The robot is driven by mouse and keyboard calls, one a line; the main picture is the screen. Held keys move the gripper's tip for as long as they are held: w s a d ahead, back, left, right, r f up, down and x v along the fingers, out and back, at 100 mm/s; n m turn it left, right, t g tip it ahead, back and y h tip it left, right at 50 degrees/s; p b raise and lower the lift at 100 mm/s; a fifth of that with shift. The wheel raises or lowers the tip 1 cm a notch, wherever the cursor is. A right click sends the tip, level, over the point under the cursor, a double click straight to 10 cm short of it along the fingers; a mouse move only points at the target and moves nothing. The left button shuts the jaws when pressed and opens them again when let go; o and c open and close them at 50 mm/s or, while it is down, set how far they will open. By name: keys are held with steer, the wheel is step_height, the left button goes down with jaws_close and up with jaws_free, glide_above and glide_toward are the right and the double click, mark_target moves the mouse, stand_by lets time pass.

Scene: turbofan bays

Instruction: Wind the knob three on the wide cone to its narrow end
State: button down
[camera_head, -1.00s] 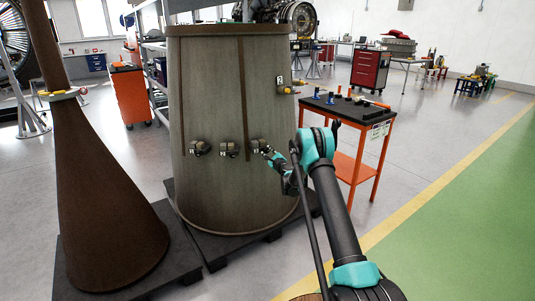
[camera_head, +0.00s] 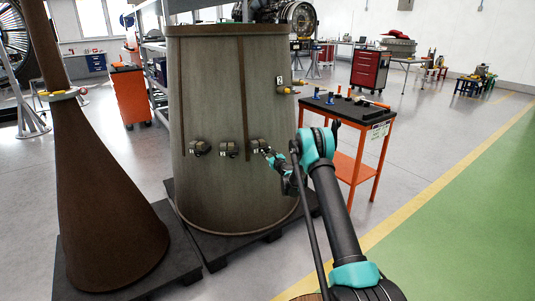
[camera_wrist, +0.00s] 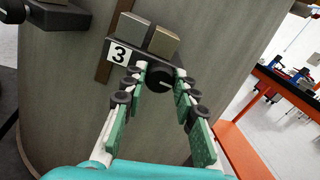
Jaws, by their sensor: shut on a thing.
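The wide cone (camera_head: 212,90) is a tall grey-brown tapered body, wide end down, standing on a dark pallet. Three dark knob units sit in a row low on its wall. Knob three (camera_wrist: 159,74) is a dark round knob under a block unit with a "3" label (camera_wrist: 119,53) in the wrist view. In the head view its unit (camera_head: 257,145) is the rightmost of the row. My gripper (camera_wrist: 163,72) reaches the knob from the front, with its fingertips on either side and shut on it. In the head view my gripper (camera_head: 270,155) is small, and the knob is largely hidden.
A slim brown cone (camera_head: 105,200) stands at the left on its own pallet. An orange table (camera_head: 350,110) with small tools stands close to the right of my arm. Another unit (camera_head: 285,88) with an orange-yellow end sits higher on the cone. Green floor at right is clear.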

stand_by(0.3)
steer(key=c, duration=1.2)
jaws_free()
steer(key=shift+s, duration=0.1)
steer(key=v, duration=1.2)
